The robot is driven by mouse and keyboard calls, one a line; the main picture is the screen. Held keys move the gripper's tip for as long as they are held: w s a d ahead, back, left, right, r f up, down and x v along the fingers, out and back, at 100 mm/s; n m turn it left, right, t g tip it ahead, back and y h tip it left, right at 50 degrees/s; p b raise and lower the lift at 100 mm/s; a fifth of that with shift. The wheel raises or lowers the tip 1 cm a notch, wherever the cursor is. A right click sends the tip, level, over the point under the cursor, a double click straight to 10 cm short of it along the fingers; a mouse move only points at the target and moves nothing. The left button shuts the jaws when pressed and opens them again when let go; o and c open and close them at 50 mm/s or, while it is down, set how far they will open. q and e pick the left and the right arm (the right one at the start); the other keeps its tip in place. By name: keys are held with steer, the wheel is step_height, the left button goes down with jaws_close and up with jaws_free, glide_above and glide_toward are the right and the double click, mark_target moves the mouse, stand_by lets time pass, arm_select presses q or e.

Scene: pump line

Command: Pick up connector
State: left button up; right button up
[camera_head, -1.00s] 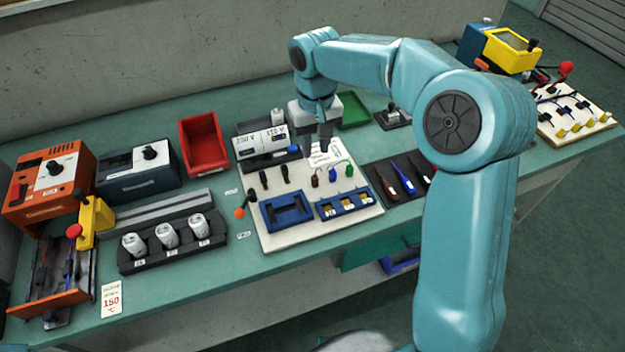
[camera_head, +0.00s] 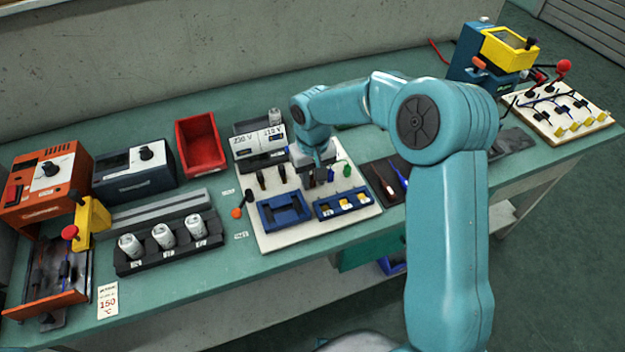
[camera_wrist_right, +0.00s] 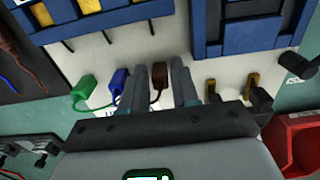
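A dark brown connector (camera_wrist_right: 158,75) with a thin lead stands on the white board (camera_head: 268,242). My right gripper (camera_head: 318,187) is low over the board, pointing down. In the right wrist view its two fingers are apart, one on each side of the brown connector; I see a gap to the fingers, so it is not gripped. A blue connector (camera_wrist_right: 119,80) is just beside one finger, with a green connector (camera_wrist_right: 84,90) beyond it. Two black and brass connectors (camera_wrist_right: 252,86) are on the other side. In the head view the gripper mostly hides the brown connector. My left gripper is not in view.
A blue open frame (camera_head: 285,214) and a blue holder with yellow parts (camera_head: 343,206) lie in front of the connectors. A two-part display unit (camera_head: 258,145) stands behind them. A red bin (camera_head: 202,147) and a black rack of white cylinders (camera_head: 168,256) are to the left.

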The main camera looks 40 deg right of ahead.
jaws_close()
